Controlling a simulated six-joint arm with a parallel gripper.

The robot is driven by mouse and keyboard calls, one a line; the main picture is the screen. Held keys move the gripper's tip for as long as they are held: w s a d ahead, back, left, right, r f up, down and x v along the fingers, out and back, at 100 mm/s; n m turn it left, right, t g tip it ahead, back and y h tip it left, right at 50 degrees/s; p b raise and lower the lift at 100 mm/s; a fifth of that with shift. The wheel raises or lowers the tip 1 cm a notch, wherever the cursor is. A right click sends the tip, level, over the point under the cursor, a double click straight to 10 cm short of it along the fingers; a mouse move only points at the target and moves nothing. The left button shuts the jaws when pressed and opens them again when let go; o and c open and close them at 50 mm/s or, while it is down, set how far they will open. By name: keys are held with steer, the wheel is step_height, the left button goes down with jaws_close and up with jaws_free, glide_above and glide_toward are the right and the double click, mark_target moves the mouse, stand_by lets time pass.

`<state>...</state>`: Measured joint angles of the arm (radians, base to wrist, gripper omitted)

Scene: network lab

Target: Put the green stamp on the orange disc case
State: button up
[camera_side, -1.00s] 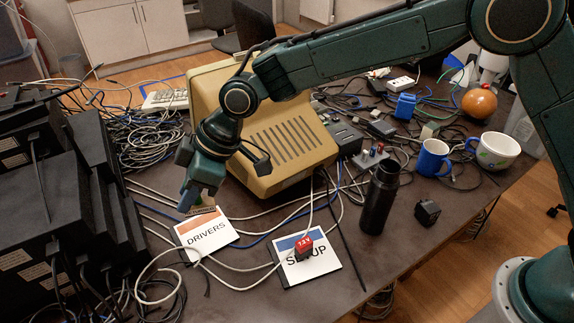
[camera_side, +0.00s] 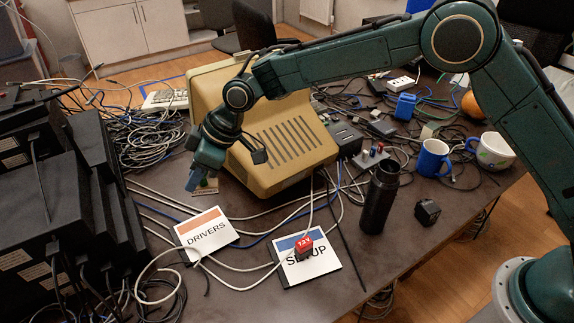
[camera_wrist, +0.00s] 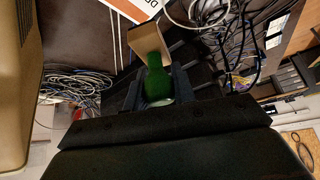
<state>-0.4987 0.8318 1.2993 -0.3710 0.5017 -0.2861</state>
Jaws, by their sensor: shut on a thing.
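My gripper (camera_side: 197,182) is shut on the green stamp (camera_wrist: 154,77), which has a green handle and a tan block at its far end in the wrist view. In the side view only a small part of the stamp (camera_side: 208,187) shows below the fingers. The orange disc case (camera_side: 206,230) is white with an orange stripe and the word DRIVERS. It lies flat on the table, nearer the side camera than my gripper and apart from the stamp. Its corner shows at the top of the wrist view (camera_wrist: 137,9).
A beige monitor (camera_side: 290,150) stands close to my gripper. Loose cables run around both cases. A black cylinder (camera_side: 377,200) and dark stacked equipment (camera_side: 45,220) flank the area.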

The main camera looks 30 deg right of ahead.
step_height(320, 180, down, 16)
steer(key=shift+f, duration=0.2)
stand_by(0.7)
steer(key=shift+f, duration=0.1)
steer(key=o, duration=1)
steer(key=shift+v, duration=0.9)
steer(key=v, duration=1)
steer(key=shift+r, duration=0.2)
